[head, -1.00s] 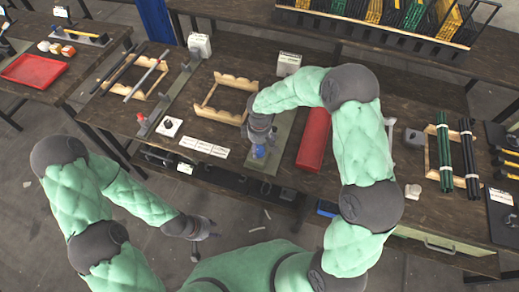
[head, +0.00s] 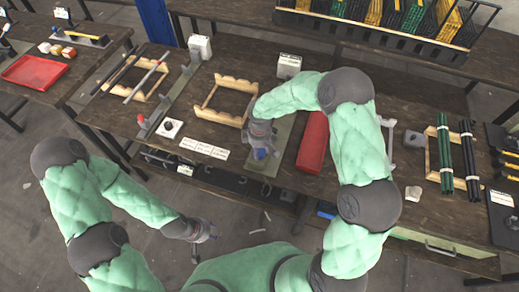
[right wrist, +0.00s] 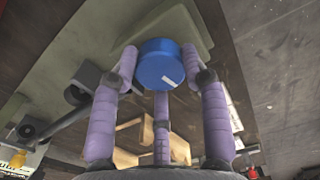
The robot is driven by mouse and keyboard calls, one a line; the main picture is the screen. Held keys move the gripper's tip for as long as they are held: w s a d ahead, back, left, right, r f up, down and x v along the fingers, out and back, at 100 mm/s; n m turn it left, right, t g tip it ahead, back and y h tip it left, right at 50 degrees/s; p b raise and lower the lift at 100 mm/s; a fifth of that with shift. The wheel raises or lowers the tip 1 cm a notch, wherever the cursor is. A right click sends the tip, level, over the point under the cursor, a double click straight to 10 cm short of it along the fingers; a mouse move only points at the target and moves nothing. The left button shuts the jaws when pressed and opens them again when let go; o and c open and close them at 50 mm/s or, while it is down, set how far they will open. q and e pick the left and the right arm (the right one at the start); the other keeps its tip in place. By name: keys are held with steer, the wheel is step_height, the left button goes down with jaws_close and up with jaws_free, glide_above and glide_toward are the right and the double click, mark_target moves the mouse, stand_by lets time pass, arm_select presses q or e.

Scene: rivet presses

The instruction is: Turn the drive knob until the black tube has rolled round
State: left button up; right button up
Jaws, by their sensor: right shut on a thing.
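The blue drive knob (right wrist: 158,63) fills the middle of the right wrist view, round, with a small white mark on its face. My right gripper (right wrist: 160,80) is shut on it, its lilac fingers set around the rim. In the head view my right gripper (head: 262,143) is over the grey-green base plate (head: 291,128), mostly covering the blue knob. A dark rod-like part (right wrist: 62,122) shows left of the knob in the right wrist view; I cannot tell if it is the black tube. My left gripper (head: 206,231) hangs in front of the bench, and its fingers are too small to judge.
A red tray (head: 313,143) lies right of the base plate. Wooden racks stand on the bench (head: 224,98), left and right. Bundles of green (head: 445,155) and black tubes (head: 469,160) lie at the right. White cards (head: 203,147) lie left of my right gripper.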

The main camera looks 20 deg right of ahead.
mark_target(260, 151)
steer(key=n+p, duration=0.2)
steer(key=n, duration=0.1)
steer(key=shift+s+r, duration=0.1)
steer(key=shift+n+p, duration=0.4)
steer(key=shift+n, duration=0.7)
steer(key=o, duration=1.1)
steer(key=shift+d, duration=0.1)
steer(key=shift+o, duration=0.2)
steer(key=shift+r, duration=0.3)
step_height(260, 151, up, 11)
